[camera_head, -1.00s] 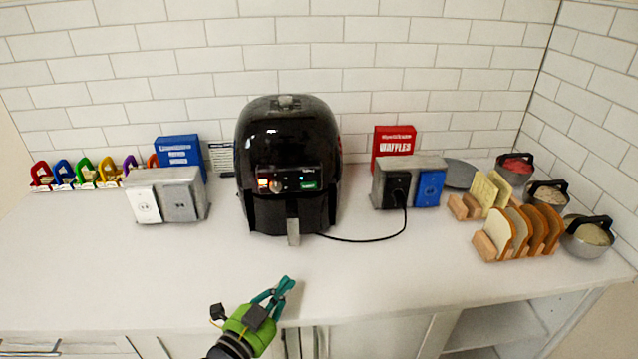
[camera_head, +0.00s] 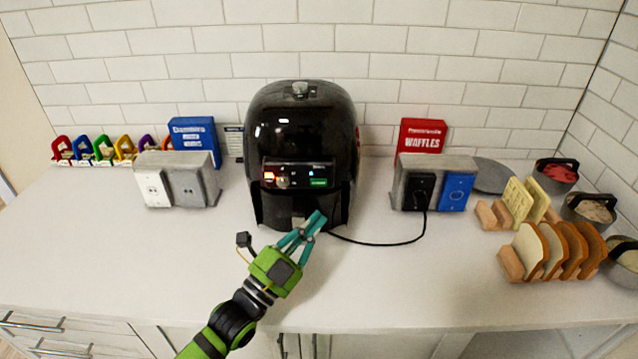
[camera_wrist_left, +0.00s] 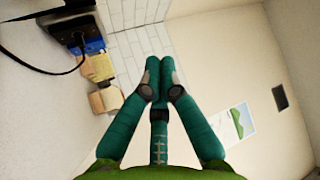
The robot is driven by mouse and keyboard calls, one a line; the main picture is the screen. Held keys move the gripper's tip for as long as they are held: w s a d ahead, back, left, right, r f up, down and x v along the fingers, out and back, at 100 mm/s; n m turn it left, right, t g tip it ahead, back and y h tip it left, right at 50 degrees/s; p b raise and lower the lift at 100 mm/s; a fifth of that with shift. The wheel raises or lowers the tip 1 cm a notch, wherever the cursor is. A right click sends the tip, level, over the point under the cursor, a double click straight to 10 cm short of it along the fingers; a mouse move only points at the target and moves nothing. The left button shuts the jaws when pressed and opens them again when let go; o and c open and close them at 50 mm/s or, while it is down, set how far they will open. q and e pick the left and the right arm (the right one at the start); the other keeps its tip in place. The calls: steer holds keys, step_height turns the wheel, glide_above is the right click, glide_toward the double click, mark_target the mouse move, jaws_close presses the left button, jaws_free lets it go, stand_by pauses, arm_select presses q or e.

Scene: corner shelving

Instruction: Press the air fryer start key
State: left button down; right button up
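The black air fryer (camera_head: 300,125) stands against the tiled wall. Its front panel has a red-lit display (camera_head: 269,176), a knob and a small green key (camera_head: 319,183) at the lower right, whose lettering is too small to read. My left gripper (camera_head: 317,219) is in front of the fryer's lower front, below the green key in the picture, and covers part of the drawer handle area. I cannot tell whether it touches the fryer. In the left wrist view its teal fingertips (camera_wrist_left: 159,77) are together with nothing between them. My right gripper is not in view.
Outlet boxes stand left (camera_head: 177,179) and right (camera_head: 434,182) of the fryer. A black cable (camera_head: 385,244) runs from the fryer to the right box. Bread racks (camera_head: 512,264) and metal pots are at the right. The front counter is clear.

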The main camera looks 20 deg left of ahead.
arm_select(q)
steer(key=b, duration=0.3)
glide_toward(327, 176)
steer(key=w+d+r, duration=0.2)
steer(key=d, duration=0.1)
steer(key=shift+w+a+b, duration=0.2)
steer(key=shift+w+b, duration=0.15)
steer(key=shift+w, duration=0.4)
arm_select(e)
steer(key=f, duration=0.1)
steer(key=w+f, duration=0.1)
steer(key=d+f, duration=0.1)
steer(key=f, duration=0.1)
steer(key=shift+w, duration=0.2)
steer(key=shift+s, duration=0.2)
arm_select(q)
steer(key=shift+w, duration=0.15)
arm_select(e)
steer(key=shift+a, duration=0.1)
arm_select(q)
steer(key=shift+w+a, duration=0.1)
steer(key=shift+w, duration=0.2)
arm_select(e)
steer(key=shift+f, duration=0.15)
